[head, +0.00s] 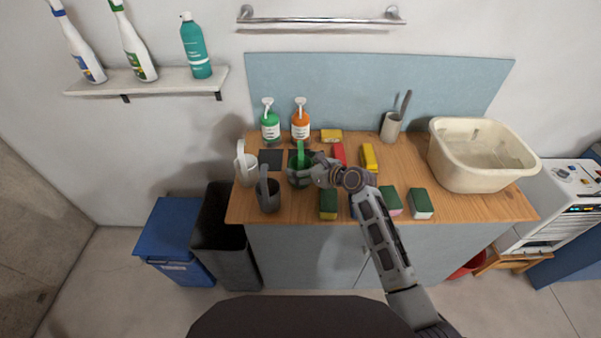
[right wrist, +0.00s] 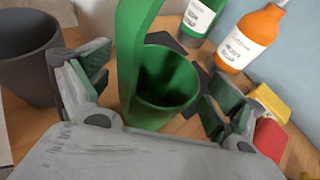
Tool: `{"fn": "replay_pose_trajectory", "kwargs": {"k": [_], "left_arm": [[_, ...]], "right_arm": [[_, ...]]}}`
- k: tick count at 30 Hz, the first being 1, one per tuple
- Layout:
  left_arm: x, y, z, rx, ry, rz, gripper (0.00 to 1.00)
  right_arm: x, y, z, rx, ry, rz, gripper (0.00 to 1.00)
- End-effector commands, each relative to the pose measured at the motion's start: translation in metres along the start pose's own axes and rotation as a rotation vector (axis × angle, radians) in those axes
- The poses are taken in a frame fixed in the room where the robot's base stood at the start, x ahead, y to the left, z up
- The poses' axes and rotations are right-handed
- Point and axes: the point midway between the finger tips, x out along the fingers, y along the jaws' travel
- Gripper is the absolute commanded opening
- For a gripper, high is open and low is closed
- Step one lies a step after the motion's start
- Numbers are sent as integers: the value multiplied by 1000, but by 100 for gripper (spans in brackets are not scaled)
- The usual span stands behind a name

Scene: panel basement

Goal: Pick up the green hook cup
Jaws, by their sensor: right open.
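The green hook cup (right wrist: 160,85) stands upright on the wooden counter, with its tall green hook rising on the left in the right wrist view. In the head view the green hook (head: 300,153) shows, and much of the cup is hidden behind my right gripper (head: 309,172). In the right wrist view my right gripper (right wrist: 155,105) is open, with one finger on each side of the cup. I cannot tell whether the fingers touch it. My left gripper is not in view.
A dark grey hook cup (head: 268,195) and a white hook cup (head: 245,165) stand left of the green one. Green (head: 270,125) and orange (head: 300,125) bottles stand behind. Several sponges (head: 421,204) lie to the right. A cream basin (head: 480,165) occupies the right end.

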Motion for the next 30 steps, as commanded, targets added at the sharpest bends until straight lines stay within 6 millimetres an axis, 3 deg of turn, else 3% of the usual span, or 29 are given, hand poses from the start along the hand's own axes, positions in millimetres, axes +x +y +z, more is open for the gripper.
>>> {"fn": "replay_pose_trajectory", "kwargs": {"k": [6,20,30], "left_arm": [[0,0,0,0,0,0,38],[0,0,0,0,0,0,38],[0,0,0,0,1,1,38]], "right_arm": [[9,0,0,0,1,0,93],[8,0,0,0,1,0,92],[8,0,-1,0,1,0,48]]}}
